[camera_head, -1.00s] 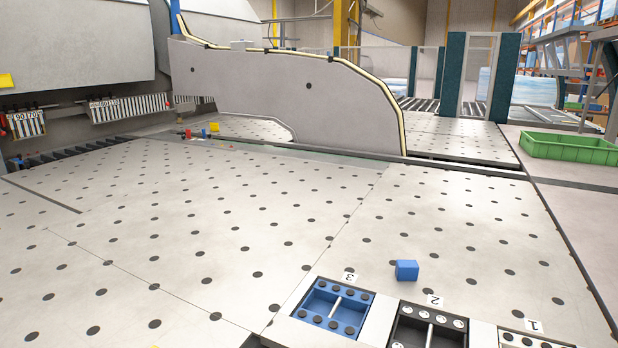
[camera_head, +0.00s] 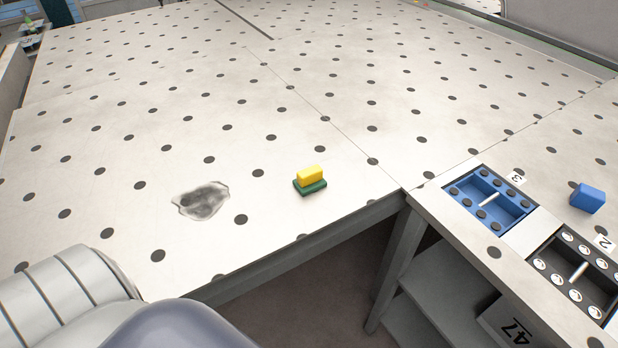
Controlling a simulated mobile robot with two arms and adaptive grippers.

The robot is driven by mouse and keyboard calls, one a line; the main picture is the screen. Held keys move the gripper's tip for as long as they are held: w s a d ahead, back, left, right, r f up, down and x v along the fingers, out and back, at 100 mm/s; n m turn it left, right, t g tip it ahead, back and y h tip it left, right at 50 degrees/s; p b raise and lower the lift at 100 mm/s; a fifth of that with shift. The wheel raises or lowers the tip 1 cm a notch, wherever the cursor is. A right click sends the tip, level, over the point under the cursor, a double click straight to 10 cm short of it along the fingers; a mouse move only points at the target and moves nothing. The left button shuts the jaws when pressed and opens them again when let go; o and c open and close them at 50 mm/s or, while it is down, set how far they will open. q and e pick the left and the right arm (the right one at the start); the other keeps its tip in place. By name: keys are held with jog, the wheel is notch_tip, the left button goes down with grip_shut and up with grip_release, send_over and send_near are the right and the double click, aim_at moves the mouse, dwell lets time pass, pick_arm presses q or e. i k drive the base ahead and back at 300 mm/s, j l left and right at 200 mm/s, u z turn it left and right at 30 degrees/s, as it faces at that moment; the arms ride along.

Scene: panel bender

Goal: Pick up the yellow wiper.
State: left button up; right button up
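The yellow wiper (camera_head: 310,176) sits on the white dotted table near its front edge, in the middle of the head view. It has a yellow block on top and a dark green base (camera_head: 311,188). Nothing is touching it. Neither of my grippers is in view. Grey and white rounded parts at the bottom left appear to be mine.
A grey smudge (camera_head: 203,201) lies on the table (camera_head: 290,232) left of the wiper. On the right are a blue tray (camera_head: 466,205), a black tray (camera_head: 553,258) and a blue cube (camera_head: 587,198). The table surface around the wiper is clear.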

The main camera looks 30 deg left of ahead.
aim_at(310, 180)
jog(key=u, duration=1.3)
